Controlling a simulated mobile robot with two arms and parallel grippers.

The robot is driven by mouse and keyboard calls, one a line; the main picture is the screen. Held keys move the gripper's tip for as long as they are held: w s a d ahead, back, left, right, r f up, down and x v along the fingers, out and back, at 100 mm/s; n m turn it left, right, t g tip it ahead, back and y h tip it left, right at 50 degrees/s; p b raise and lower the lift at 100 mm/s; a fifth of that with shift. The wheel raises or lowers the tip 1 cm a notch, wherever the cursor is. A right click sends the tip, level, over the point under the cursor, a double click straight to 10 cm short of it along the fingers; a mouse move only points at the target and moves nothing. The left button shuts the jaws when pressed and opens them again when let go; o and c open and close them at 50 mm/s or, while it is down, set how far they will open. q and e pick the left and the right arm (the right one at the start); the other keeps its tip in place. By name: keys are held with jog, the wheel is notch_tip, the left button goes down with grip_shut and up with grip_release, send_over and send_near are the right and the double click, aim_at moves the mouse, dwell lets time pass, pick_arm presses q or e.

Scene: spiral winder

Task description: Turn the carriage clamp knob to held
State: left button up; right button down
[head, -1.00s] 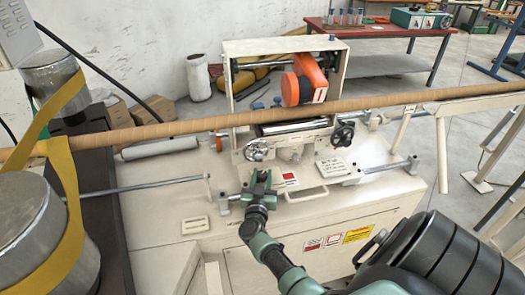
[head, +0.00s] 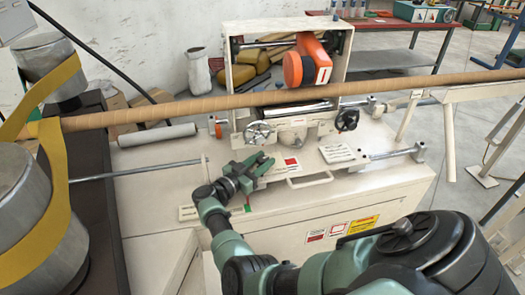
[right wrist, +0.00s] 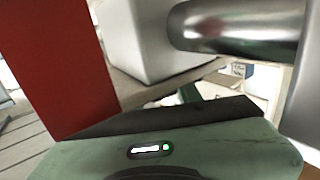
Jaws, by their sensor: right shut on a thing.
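My right gripper (head: 258,165) is low over the front of the cream machine bench, below the handwheel. Its jaws are shut on a small part that they mostly hide, seemingly the carriage clamp knob. In the right wrist view, a red flat part (right wrist: 60,60) stands close at the left, beside a white block (right wrist: 150,40) and a shiny metal rod (right wrist: 235,25). I cannot tell which way the knob is turned. My left gripper is out of view.
The silver handwheel (head: 260,133) and a dark knob (head: 347,119) are on the carriage behind my gripper. A long brown tube (head: 200,107) crosses above the bench. A cream handle (head: 310,180) and a guide rod (head: 385,157) lie to the right.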

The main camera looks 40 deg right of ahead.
dwell(0.4)
jog(key=c, duration=1)
grip_release()
jog(key=shift+o, duration=0.2)
